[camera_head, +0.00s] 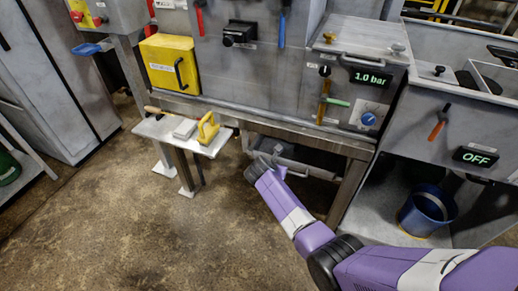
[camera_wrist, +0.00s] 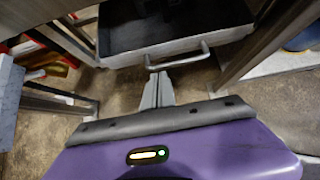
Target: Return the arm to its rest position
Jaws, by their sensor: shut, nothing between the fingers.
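My purple arm reaches from the lower right of the head view toward the bench. My gripper (camera_head: 277,160) is at its far end, low in front of an open drawer (camera_head: 312,174) under the bench. In the wrist view my gripper (camera_wrist: 158,76) has its two grey fingers together, with nothing between them. The fingertips point at the drawer's bar handle (camera_wrist: 178,64) and lie close to it. I cannot tell whether they touch it. The drawer (camera_wrist: 120,56) has a dark interior with dark items at its far end.
A small side table (camera_head: 160,130) with a yellow-handled tool (camera_head: 208,128) stands left of my gripper. Bench legs (camera_head: 350,185) flank the drawer. A blue bucket (camera_head: 428,210) stands under the right-hand unit. The floor (camera_head: 130,235) at left front is clear.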

